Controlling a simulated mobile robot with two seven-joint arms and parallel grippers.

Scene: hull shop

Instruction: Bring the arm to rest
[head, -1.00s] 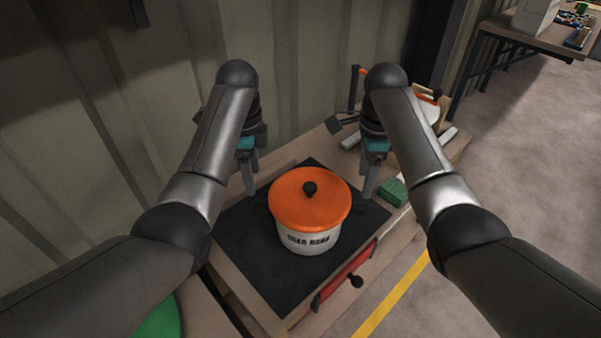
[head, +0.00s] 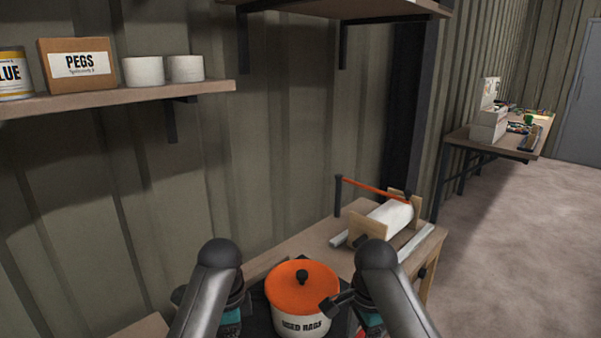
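My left gripper (head: 228,328) points down on the left side of a white pot (head: 304,321) with an orange lid (head: 301,287). The pot is marked "USED RAGS" and its lid has a black knob. My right gripper (head: 369,325) points down on the pot's right side. The fingertips of both grippers are cut off by the lower edge of the head view, so I cannot see their opening. The pot stands upright on a dark mat (head: 257,312) on the workbench (head: 312,239).
A roll in a wooden holder (head: 385,222) with an orange bar stands at the bench's back right. A wall shelf (head: 120,98) at the upper left carries a pegs box (head: 78,64), a can and two white rolls. The floor (head: 510,240) at the right is clear.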

